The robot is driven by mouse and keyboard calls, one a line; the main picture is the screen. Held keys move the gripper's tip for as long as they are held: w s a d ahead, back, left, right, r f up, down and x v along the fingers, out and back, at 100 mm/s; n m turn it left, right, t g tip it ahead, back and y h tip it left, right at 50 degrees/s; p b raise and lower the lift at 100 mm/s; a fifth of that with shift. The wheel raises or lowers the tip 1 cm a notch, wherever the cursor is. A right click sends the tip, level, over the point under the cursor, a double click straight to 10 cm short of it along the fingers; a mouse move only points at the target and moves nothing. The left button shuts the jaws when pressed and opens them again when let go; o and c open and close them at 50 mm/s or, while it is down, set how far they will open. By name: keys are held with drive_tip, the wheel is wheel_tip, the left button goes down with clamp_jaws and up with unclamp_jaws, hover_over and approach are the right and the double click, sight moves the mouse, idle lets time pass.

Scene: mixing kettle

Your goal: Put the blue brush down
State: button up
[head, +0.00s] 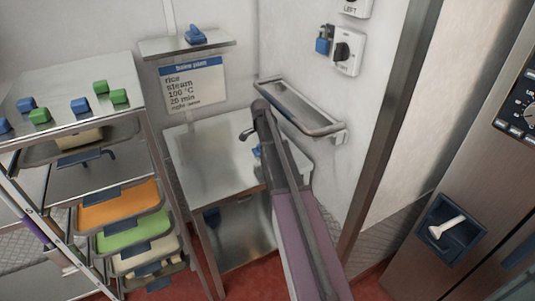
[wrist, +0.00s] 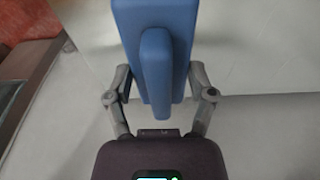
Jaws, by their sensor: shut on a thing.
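The blue brush (wrist: 157,62) is a blue block with a raised, rounded bar along its middle. My gripper (wrist: 160,78) is shut on it, with one grey finger on each side in the wrist view. In the head view my own arm hides most of the gripper, and only a small blue patch (head: 256,151) shows beside the arm. This patch appears over the steel table (head: 203,165). I cannot tell whether the brush touches a surface. Pale grey surfaces lie behind it in the wrist view.
The left of the steel table top looks bare. A narrow wall tray (head: 291,108) is to its right. A small shelf (head: 160,47) with a blue block (head: 195,36) hangs above. A rack (head: 62,89) with coloured blocks and trays stands left. A cabinet (head: 470,190) stands right.

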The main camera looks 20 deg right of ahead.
drive_tip(key=shift+f+b, duration=1.1)
drive_tip(key=shift+f, duration=0.3)
drive_tip(key=shift+f, duration=0.1)
drive_tip(key=o, duration=0.9)
drive_tip(key=shift+o, duration=0.2)
drive_tip(key=r+p, duration=0.4)
drive_tip(key=a+r+p, duration=0.1)
drive_tip(key=r+p, duration=0.3)
drive_tip(key=a+r+p, duration=0.1)
drive_tip(key=r+p, duration=0.3)
drive_tip(key=shift+s+r, duration=0.1)
drive_tip(key=shift+s, duration=0.1)
